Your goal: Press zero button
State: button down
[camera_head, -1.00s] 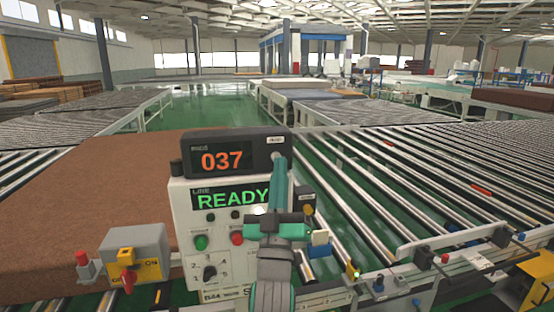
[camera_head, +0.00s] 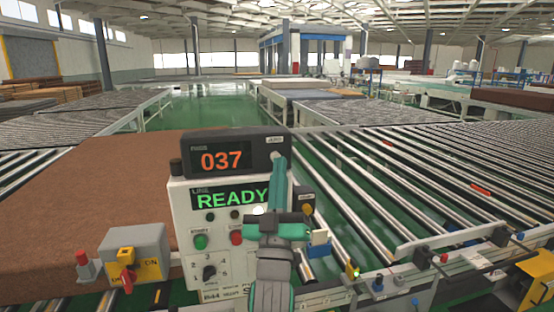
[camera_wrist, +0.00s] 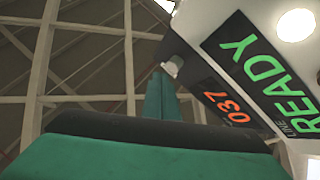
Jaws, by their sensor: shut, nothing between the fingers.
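The counter box (camera_head: 234,152) shows "037" in orange digits and stands on top of the white control panel (camera_head: 183,218). A small light button (camera_head: 274,154) sits at the right end of its face, under a small label (camera_head: 274,140). My gripper (camera_head: 278,160) is shut and empty, its teal fingers pointing up with the tips at this button. In the wrist view the fingertips (camera_wrist: 160,75) end right by the pale button (camera_wrist: 172,67). I cannot tell whether they touch it.
A brown mattress (camera_head: 90,190) lies on the left. Roller conveyors (camera_head: 420,170) fill the right. A grey switch box (camera_head: 148,238) stands front left.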

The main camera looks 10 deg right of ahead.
jog(key=shift+w, duration=0.1)
jog(key=shift+w, duration=0.45)
jog(key=shift+w, duration=0.1)
